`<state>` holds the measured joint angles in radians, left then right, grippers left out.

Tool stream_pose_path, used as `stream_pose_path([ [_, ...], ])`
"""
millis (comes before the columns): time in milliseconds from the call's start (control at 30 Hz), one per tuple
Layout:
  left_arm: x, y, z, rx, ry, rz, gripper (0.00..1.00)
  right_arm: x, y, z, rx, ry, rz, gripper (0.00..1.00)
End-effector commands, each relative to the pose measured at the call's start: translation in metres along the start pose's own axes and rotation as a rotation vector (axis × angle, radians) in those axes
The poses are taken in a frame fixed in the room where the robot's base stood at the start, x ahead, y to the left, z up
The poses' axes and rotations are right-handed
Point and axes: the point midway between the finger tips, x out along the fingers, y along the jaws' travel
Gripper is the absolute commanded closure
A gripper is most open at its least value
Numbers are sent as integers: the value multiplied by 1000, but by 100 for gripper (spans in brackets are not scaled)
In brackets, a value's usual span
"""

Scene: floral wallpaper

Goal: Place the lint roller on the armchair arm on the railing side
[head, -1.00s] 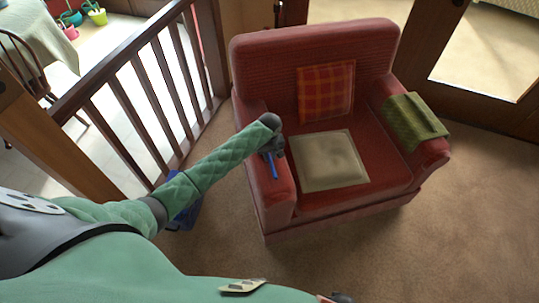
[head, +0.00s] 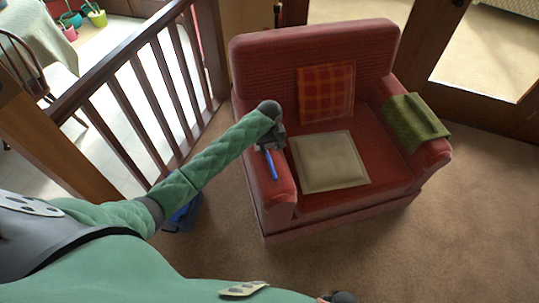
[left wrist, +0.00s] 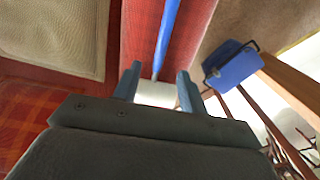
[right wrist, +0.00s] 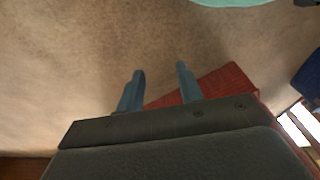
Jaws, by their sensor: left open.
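The lint roller has a blue handle (head: 271,165) and a white roller head (left wrist: 155,93). It appears to lie on the red armchair arm on the railing side (head: 277,196), its handle pointing along the arm toward the chair's front. My left gripper (left wrist: 158,72) is open, its two fingers apart on either side of the white roller head; I cannot tell if they touch it. In the head view this gripper (head: 268,146) hides the roller head. My right gripper (right wrist: 160,72) is open and empty above the carpet.
The red armchair (head: 315,45) carries a plaid cushion (head: 327,92), a beige seat pad (head: 330,162) and a green cloth on its other arm (head: 415,120). A wooden railing (head: 125,65) stands left. A blue container (head: 184,215) is on the floor between them. Carpet in front is clear.

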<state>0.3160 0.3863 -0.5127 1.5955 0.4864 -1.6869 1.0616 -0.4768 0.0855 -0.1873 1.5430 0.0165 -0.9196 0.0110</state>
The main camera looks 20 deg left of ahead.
Motion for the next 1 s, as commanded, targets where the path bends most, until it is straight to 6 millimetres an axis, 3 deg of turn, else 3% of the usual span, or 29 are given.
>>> stream_pose_path([
  [200, -36, 1, 0, 0, 1, 1, 58, -16, -3, -6, 3, -7, -5, 64],
  [400, -55, 0, 0, -1, 1, 0, 58, -25, -5, -9, 5, -12, -8, 64],
  [1000, -59, 0, 0, -1, 0, -1, 58, -28, -5, -11, 5, -11, -9, 64],
])
